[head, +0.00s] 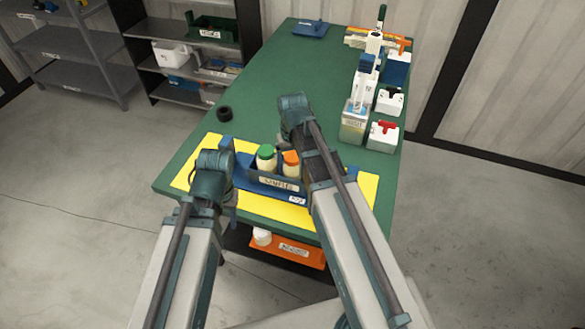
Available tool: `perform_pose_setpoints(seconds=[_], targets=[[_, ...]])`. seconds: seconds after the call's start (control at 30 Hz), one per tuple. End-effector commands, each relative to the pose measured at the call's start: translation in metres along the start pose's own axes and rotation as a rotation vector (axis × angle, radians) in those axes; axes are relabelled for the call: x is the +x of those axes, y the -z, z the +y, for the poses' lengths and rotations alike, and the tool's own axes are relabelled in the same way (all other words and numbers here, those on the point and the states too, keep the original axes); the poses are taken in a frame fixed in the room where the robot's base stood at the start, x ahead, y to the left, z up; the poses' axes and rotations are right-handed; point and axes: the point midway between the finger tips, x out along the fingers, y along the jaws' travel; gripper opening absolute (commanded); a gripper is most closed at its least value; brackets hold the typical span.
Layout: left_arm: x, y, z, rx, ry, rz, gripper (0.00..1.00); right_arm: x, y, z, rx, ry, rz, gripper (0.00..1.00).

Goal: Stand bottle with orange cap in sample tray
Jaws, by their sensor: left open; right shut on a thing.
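The bottle with the orange cap (291,161) is at the blue sample tray (262,188), right beside a bottle with a green cap (266,157). The tray's front wall hides its lower part, so I cannot tell whether its base touches the tray floor. My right gripper (303,160) is shut at the orange-capped bottle; my own wrist and arm hide its fingers and the tray's right side. My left gripper (229,170) is open and empty at the left end of the tray.
The tray is on a yellow mat (277,210) on the green table (262,80). A black ring (224,113) lies behind it. A clear container (355,122), a red-topped white box (383,136) and other equipment line the right edge. An orange bin (295,252) is below the front edge.

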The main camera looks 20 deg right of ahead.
Motion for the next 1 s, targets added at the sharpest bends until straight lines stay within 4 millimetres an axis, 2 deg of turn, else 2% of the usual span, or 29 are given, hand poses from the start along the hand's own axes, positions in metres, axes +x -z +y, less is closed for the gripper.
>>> perform_pose_setpoints(seconds=[0.37,0.4,0.5,0.77,1.0], targets=[[0.004,0.000,0.000,0.000,0.000,0.000,0.47,0.004,0.000,0.000,0.000,0.000,0.000,0.22],[0.004,0.000,0.000,0.000,0.000,0.000,0.47,0.004,0.000,0.000,0.000,0.000,0.000,0.86],[0.003,0.000,0.000,0.000,0.000,0.000,0.47,0.003,0.000,0.000,0.000,0.000,0.000,1.00],[0.002,0.000,0.000,0.000,0.000,0.000,0.47,0.002,0.000,0.000,0.000,0.000,0.000,1.00],[-0.011,-0.001,-0.001,0.000,0.000,0.000,0.47,-0.011,0.000,0.000,0.000,0.000,0.000,1.00]])
